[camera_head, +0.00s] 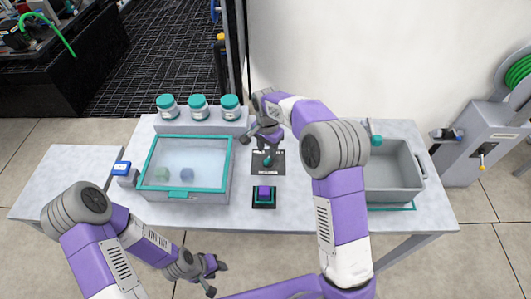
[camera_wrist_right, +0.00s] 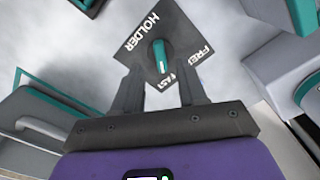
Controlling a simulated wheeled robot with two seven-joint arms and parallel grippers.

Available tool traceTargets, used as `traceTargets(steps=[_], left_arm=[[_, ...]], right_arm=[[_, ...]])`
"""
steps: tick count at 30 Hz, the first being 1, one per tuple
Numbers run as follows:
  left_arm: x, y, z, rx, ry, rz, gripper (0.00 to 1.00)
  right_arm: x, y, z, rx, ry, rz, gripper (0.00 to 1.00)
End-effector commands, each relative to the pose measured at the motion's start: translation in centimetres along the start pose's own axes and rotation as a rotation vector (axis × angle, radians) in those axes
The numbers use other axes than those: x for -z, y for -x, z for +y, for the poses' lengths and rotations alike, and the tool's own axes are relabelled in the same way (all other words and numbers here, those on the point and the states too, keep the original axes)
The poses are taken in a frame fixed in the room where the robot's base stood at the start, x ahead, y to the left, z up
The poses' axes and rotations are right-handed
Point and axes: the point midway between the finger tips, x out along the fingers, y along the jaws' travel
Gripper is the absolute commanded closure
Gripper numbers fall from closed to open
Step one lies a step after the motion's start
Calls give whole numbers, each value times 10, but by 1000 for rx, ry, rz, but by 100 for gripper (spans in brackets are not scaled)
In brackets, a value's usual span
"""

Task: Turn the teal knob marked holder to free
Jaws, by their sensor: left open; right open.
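The teal knob (camera_head: 267,160) sits on a dark plate (camera_head: 261,170) in the middle of the table. In the right wrist view, the knob (camera_wrist_right: 161,55) is a narrow bar lying nearly up-down in the picture. The plate (camera_wrist_right: 140,52) reads HOLDER, with FREE at the right and FAST, partly hidden by a finger, below. My right gripper (camera_head: 262,141) is open and empty over the plate; its fingertips (camera_wrist_right: 159,68) appear either side of the knob, with no visible contact. My left gripper (camera_head: 212,275) is open and empty in front of the table.
A teal-rimmed lidded tote (camera_head: 233,165) stands left of the plate. Teal-lidded jars (camera_head: 198,107) stand behind it. A grey bin (camera_head: 405,165) is at the right, partly behind my right arm.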

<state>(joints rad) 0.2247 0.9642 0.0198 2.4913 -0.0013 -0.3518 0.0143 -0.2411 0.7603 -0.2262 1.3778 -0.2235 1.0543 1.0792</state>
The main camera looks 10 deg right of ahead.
Motion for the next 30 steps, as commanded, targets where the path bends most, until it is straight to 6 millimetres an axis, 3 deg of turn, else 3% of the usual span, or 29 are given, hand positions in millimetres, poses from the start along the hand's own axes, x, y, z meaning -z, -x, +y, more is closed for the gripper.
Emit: traceTargets(steps=[3,9,20,28,30], left_arm=[[0,-9,-3,0,0,0,57],[1,-15,-6,0,0,0,57],[1,-16,-6,0,0,1,57],[1,-16,-6,0,0,1,57],[1,-16,-6,0,0,1,57]], right_arm=[[0,-24,0,-2,0,-1,58],[0,-48,0,-1,-1,-1,58],[0,-53,0,1,0,0,58],[0,-53,0,1,0,0,97],[0,-53,0,1,0,0,100]])
